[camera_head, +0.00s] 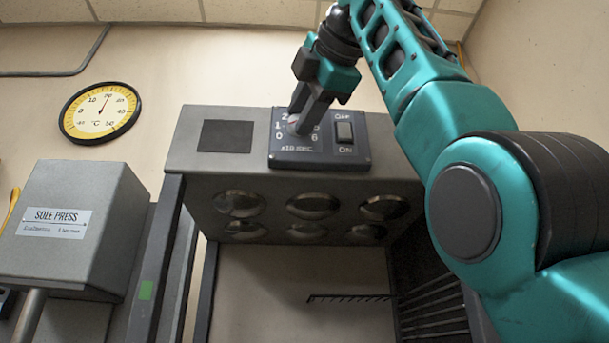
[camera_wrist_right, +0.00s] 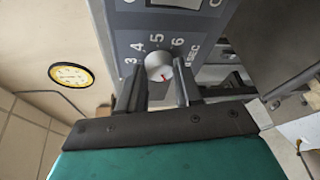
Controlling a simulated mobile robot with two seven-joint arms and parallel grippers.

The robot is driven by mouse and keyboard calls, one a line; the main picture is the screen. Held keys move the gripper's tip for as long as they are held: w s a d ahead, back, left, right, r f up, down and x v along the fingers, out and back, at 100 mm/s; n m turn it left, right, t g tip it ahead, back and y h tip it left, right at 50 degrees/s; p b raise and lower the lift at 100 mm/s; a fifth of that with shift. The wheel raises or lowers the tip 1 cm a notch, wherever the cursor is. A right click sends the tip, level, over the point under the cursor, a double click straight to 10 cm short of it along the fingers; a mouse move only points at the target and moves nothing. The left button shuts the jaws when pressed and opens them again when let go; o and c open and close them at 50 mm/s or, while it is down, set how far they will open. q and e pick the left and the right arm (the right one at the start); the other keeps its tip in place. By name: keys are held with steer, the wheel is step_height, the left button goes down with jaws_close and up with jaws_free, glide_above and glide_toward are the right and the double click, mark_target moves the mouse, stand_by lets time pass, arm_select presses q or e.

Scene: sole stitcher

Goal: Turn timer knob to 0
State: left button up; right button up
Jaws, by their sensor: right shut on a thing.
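The timer knob (camera_wrist_right: 158,66) is a small round light-grey dial with a red mark, on a dark panel (camera_head: 350,160) on the front of a grey machine. In the right wrist view the red mark points down and slightly right, away from the printed 4 and 5. The low numbers are hidden there, so I cannot tell exactly which one it meets. In the head view the knob (camera_head: 293,125) is partly covered by my right gripper (camera_head: 297,120). Its fingers (camera_wrist_right: 157,88) are shut on the knob, one on each side. My left gripper is not in view.
A rocker switch (camera_head: 344,131) sits right of the knob on the same panel. A grey sole press box (camera_head: 80,220) stands at the left.

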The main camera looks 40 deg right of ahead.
steer(key=shift+f, duration=0.1)
stand_by(0.3)
steer(key=o, duration=1)
steer(key=shift+s, duration=0.1)
steer(key=v, duration=0.7)
steer(key=shift+s, duration=0.2)
